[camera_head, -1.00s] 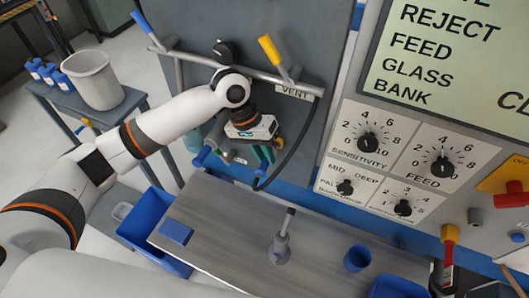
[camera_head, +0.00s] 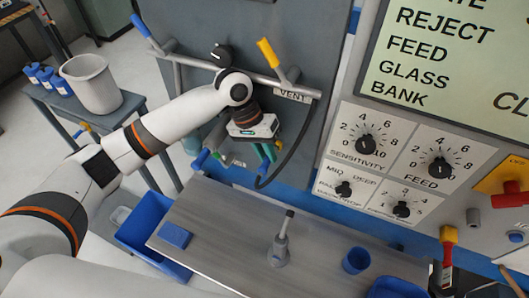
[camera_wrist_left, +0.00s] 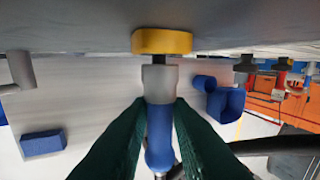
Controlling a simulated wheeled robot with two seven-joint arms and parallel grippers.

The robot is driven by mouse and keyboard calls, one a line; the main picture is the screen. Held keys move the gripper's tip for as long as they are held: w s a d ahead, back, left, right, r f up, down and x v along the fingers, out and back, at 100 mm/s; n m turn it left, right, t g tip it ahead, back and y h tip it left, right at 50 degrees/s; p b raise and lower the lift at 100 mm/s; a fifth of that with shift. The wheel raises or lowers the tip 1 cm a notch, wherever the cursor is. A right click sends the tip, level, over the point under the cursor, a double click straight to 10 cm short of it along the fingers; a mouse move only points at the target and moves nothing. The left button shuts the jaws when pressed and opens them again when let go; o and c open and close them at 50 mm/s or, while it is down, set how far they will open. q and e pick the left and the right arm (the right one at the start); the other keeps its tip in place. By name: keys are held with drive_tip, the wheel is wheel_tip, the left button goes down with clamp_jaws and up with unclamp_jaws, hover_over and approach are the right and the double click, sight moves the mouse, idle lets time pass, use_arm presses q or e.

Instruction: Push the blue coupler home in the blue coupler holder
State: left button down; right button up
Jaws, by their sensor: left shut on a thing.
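My left gripper (camera_wrist_left: 160,115) is shut on the blue coupler (camera_wrist_left: 159,135), its dark green fingers on either side of the blue body. The coupler has a grey collar and a short dark tip that points at a yellow ring (camera_wrist_left: 162,41) on the grey panel. The tip meets the ring in this view; how deep it sits cannot be told. I take the yellow ring to be the holder, though no blue marking shows on it.
A black hose (camera_head: 267,183) loops below the gripper. A grey rail (camera_head: 205,60) with blue and yellow handles crosses the panel above. A blue bin (camera_head: 145,240) stands left.

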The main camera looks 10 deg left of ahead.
use_arm(q)
drive_tip(key=shift+w+r, duration=0.15)
drive_tip(key=shift+r, duration=0.1)
drive_tip(key=c, duration=1.2)
unclamp_jaws()
drive_tip(key=shift+c, duration=0.2)
drive_tip(key=shift+r, duration=0.1)
